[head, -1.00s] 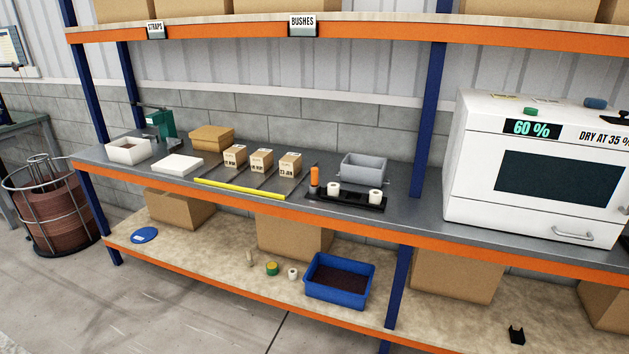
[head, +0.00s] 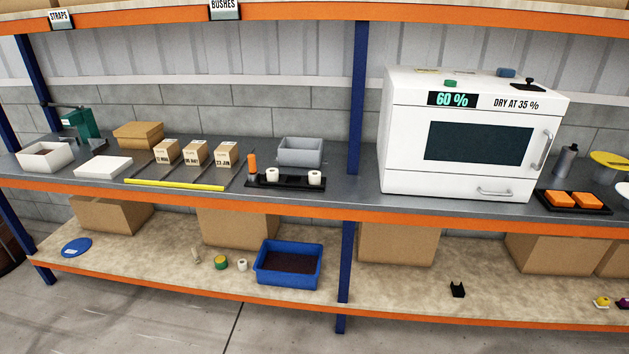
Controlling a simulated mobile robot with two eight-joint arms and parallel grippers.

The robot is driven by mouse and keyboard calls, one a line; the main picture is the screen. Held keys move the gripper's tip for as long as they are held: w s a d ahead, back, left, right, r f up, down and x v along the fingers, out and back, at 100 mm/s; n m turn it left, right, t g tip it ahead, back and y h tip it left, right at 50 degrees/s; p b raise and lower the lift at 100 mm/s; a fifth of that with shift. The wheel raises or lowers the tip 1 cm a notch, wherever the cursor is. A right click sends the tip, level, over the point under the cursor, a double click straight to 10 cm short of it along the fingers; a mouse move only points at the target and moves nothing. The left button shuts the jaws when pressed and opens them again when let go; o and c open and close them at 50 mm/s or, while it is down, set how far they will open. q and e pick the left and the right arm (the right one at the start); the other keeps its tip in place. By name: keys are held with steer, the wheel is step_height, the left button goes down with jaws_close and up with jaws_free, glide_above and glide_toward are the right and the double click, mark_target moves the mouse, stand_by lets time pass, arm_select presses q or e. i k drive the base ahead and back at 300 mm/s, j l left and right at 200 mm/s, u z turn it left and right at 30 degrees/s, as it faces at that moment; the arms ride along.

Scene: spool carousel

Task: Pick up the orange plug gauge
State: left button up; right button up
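The orange plug gauge (head: 252,163) stands upright at the left end of a black tray (head: 288,185) on the grey middle shelf. Its upper part is orange and its lower part is dark grey. Two white bushes stand on the same tray, the left bush (head: 272,174) beside the gauge and the right bush (head: 314,178) at the far end. Neither of my grippers shows in the head view.
A grey bin (head: 300,151) stands behind the tray. A yellow strip (head: 174,185) and small cartons (head: 196,153) lie to the left. A white dryer cabinet (head: 410,160) stands to the right past a blue post (head: 357,100). A blue crate (head: 289,282) sits on the lower shelf.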

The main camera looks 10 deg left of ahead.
mark_target(250, 157)
steer(key=i+j+u, duration=0.25)
steer(key=i+j, duration=0.2)
steer(key=i+j+u, duration=0.55)
steer(key=i, duration=0.45)
steer(key=i+j+u, duration=0.25)
steer(key=i, duration=0.3)
